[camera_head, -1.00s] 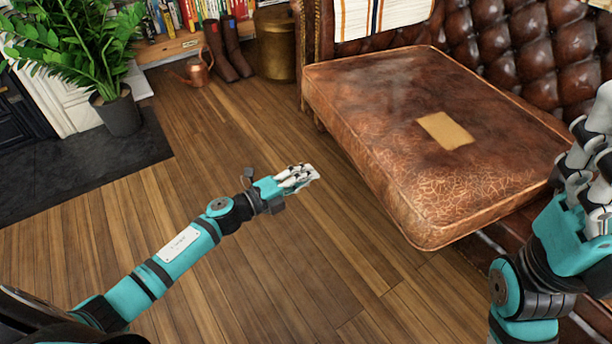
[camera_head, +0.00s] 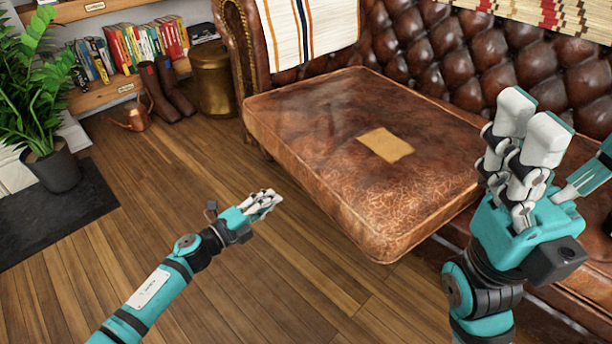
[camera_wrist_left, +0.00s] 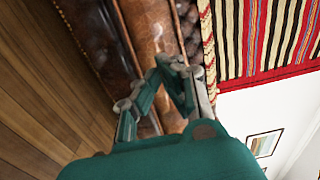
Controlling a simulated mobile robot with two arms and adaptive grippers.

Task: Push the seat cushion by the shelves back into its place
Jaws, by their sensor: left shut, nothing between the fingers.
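The seat cushion (camera_head: 310,125) is worn brown leather with a tan patch on top. It lies at the sofa's left end, nearest the shelves, and juts out past the seat's front over the floor. My left gripper (camera_head: 263,201) is shut and empty, in front of the cushion's near left side, with floor showing between them. Its fingers also show in the left wrist view (camera_wrist_left: 165,88), against brown leather; which part of the sofa that is, I cannot tell. My right gripper (camera_head: 550,140) is raised at the right with fingers spread, overlapping the cushion's right end in the picture.
The tufted leather sofa (camera_head: 430,60) stands behind, with a striped throw (camera_head: 308,32) over it. Book shelves (camera_head: 120,90), boots (camera_head: 166,90), a brass bin (camera_head: 213,80), a copper watering can (camera_head: 134,117) and a potted plant (camera_head: 50,165) stand at the left. The wooden floor (camera_head: 170,190) before the cushion is clear.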

